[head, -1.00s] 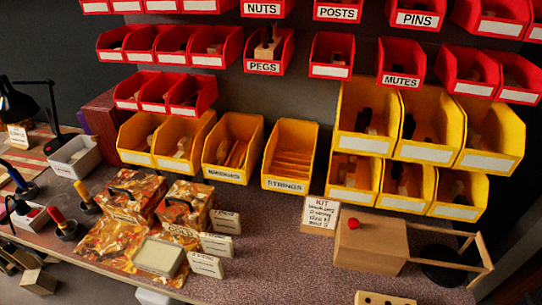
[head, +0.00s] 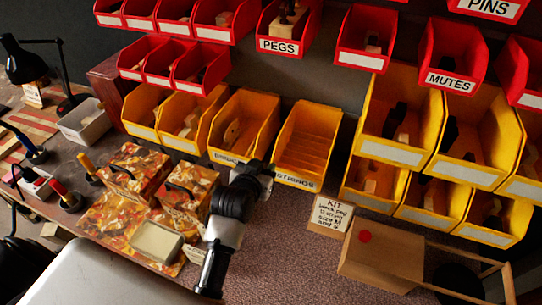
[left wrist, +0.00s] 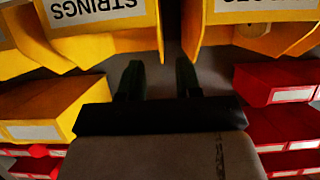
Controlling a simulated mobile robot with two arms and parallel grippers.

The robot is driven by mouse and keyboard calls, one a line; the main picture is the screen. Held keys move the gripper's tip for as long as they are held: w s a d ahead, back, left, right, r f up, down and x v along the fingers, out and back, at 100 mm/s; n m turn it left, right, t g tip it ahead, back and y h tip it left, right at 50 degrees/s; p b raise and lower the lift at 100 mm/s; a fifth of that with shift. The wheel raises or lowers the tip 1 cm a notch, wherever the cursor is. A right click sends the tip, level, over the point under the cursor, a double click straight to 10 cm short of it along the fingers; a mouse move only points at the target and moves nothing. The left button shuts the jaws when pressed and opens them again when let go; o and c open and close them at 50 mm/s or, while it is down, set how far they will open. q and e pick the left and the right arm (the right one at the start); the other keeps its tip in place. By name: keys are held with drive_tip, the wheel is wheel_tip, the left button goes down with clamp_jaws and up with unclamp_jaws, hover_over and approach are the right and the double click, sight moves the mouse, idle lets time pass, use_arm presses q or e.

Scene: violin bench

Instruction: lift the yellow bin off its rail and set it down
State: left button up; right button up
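Several yellow bins hang at the back, and the frames do not show which one the task means. The STRINGS bin (head: 307,142) is in the middle of the head view, with slots inside and its label partly covered by my gripper. The bridges bin (head: 243,124) is just left of it. My left gripper (head: 263,168) is in front of the gap between these two bins. In the left wrist view the picture is upside down: the fingers (left wrist: 159,80) are apart with nothing between them, and the STRINGS bin (left wrist: 125,42) and bridges bin (left wrist: 212,40) lie either side beyond. My right gripper is not in view.
Red bins (head: 284,22) hang above, and stacked yellow bins (head: 398,120) are at right. A kit card (head: 330,213) and wooden box (head: 382,255) stand on the bench. Patterned boxes (head: 133,172) and a pale block (head: 156,241) are at left. The speckled bench front centre (head: 285,250) is clear.

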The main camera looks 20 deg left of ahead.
sight(275, 155)
use_arm(q)
drive_tip(key=x, duration=0.4)
drive_tip(key=shift+w, duration=0.2)
drive_tip(key=x, duration=0.4)
drive_tip(key=shift+f+p, duration=0.2)
drive_tip(key=shift+p, duration=0.1)
drive_tip(key=shift+w+f, duration=0.25)
drive_tip(key=shift+w, duration=0.35)
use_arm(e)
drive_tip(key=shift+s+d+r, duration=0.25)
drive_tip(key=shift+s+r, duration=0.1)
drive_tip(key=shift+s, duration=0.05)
use_arm(q)
clamp_jaws()
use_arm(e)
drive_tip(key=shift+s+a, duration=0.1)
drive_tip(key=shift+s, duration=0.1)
